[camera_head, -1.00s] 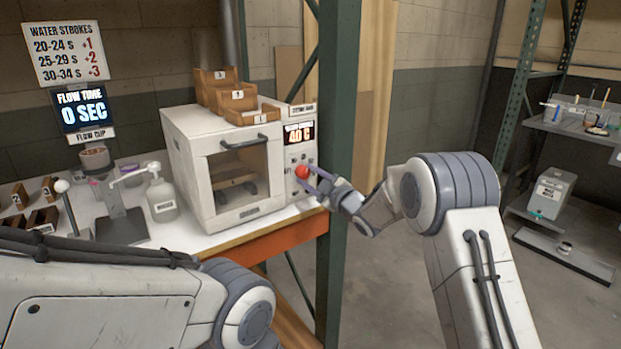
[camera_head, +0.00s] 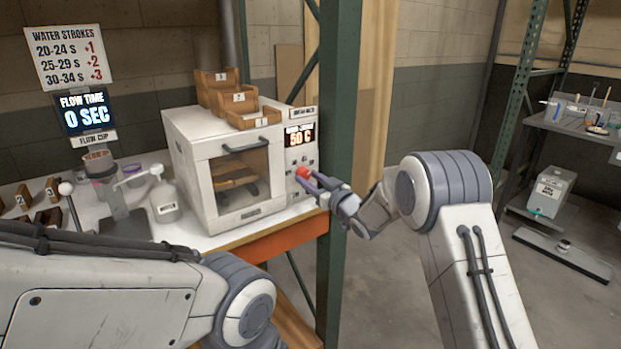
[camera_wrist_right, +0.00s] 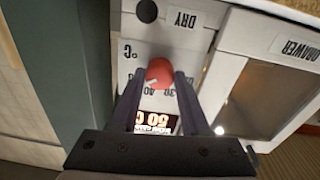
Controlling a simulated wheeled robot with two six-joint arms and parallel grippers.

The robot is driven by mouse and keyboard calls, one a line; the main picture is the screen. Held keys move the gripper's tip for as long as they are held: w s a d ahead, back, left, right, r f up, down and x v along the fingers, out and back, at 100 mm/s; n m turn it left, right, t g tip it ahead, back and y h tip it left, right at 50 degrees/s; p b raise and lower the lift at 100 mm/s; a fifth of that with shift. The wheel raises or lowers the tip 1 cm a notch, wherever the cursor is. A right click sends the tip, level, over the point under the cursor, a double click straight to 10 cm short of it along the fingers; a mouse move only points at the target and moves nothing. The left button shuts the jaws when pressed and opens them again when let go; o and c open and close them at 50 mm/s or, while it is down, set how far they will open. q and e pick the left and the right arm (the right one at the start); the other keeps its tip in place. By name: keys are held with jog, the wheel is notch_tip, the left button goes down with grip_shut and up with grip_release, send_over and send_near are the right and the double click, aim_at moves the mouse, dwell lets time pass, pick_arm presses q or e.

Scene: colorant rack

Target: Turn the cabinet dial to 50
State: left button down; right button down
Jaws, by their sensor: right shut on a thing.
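The white cabinet (camera_head: 200,150) stands on the bench with its glass door closed. Its display (camera_head: 299,136) reads 50 C, and it also shows upside down in the right wrist view (camera_wrist_right: 154,122). The red dial (camera_head: 303,173) is on the front panel below the display. My right gripper (camera_head: 308,178) is shut on the dial. In the right wrist view the two fingers hold the red dial (camera_wrist_right: 159,71) from both sides, with printed numbers around it partly covered. The left arm shows at the lower left; its gripper is outside the view.
A green rack post (camera_head: 338,150) stands close to the right of the cabinet, next to my right arm. Wooden trays (camera_head: 224,96) sit on top. A pump bottle (camera_head: 163,196) and small wooden blocks (camera_head: 22,198) stand on the left of the bench.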

jog(key=shift+d+f+m, duration=0.1)
jog(key=shift+f+m, duration=0.1)
jog(key=shift+m, duration=0.1)
jog(key=shift+c, duration=1.9)
grip_release()
jog(key=shift+r, duration=0.1)
jog(key=b+v, duration=0.1)
jog(key=v, duration=0.9)
jog(key=shift+s, duration=0.25)
